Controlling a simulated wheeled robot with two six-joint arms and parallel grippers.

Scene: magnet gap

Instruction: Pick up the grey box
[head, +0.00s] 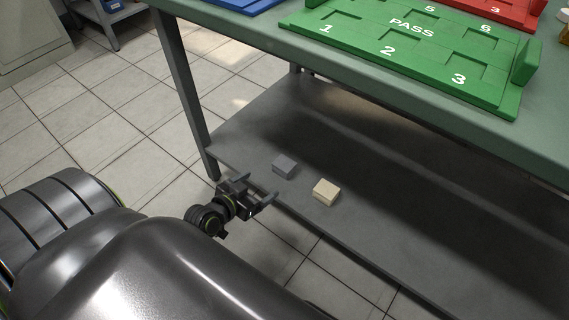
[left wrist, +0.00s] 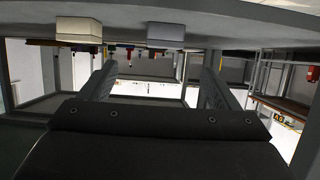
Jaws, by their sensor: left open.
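The grey box (head: 284,166) is a small block lying on the lower shelf of the table, near the shelf's front left edge. My left gripper (head: 258,188) is open and empty at that edge, just short of the grey box and apart from it. In the left wrist view, which appears upside down, the grey box (left wrist: 165,35) shows ahead, between the lines of the two spread fingers (left wrist: 158,70). My right gripper is not in view.
A cream box (head: 326,192) lies close to the right of the grey box; it also shows in the left wrist view (left wrist: 80,29). The lower shelf (head: 400,225) is otherwise bare where seen. The tabletop above holds a green numbered PASS tray (head: 385,68) and a red tray (head: 505,12).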

